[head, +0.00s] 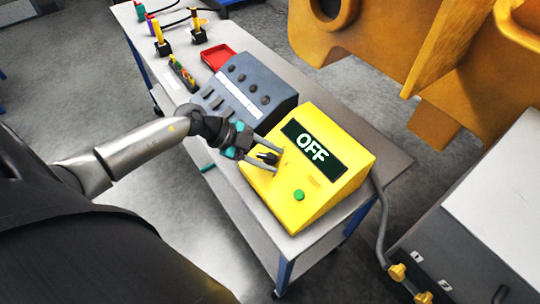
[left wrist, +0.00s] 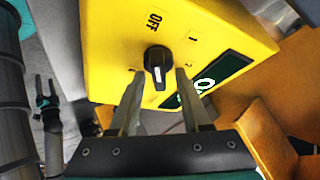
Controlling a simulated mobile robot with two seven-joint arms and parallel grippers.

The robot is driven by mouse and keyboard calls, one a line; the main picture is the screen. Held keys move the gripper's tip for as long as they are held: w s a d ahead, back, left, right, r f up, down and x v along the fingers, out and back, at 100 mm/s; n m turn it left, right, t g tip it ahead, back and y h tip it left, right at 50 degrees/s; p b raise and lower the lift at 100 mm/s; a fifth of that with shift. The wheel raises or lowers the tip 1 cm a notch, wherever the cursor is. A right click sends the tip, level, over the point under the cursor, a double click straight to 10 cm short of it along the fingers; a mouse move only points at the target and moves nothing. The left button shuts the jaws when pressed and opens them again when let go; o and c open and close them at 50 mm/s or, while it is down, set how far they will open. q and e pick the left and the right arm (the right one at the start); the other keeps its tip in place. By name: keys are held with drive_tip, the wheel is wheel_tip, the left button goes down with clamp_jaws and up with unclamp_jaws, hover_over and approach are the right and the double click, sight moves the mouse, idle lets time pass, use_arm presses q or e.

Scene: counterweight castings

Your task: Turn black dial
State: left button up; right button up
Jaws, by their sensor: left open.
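The black dial (left wrist: 157,60) sits on the sloped face of a yellow control box (head: 300,205). In the left wrist view it has a white mark, with the labels OFF, 1 and 2 around it. The box's display (head: 312,149) reads OFF in the head view. My left gripper (head: 274,155) is open at the box's face. In the left wrist view its fingertips (left wrist: 159,72) stand on either side of the dial, with a visible gap on each side. In the head view the dial (head: 267,157) shows between the fingers. A small two-pronged gripper, seemingly my right one (left wrist: 46,92), shows at the left wrist view's left.
A green button (head: 299,195) is on the box's lower face. A grey panel with black knobs (head: 246,88) stands beside the box, and a red tray (head: 218,56) lies behind it. Large orange castings (head: 440,70) hang over the far right. A cable (head: 381,225) leaves the box's right side.

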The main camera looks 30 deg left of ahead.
use_arm(q)
clamp_jaws()
drive_tip(key=shift+f, duration=0.1)
idle(0.3)
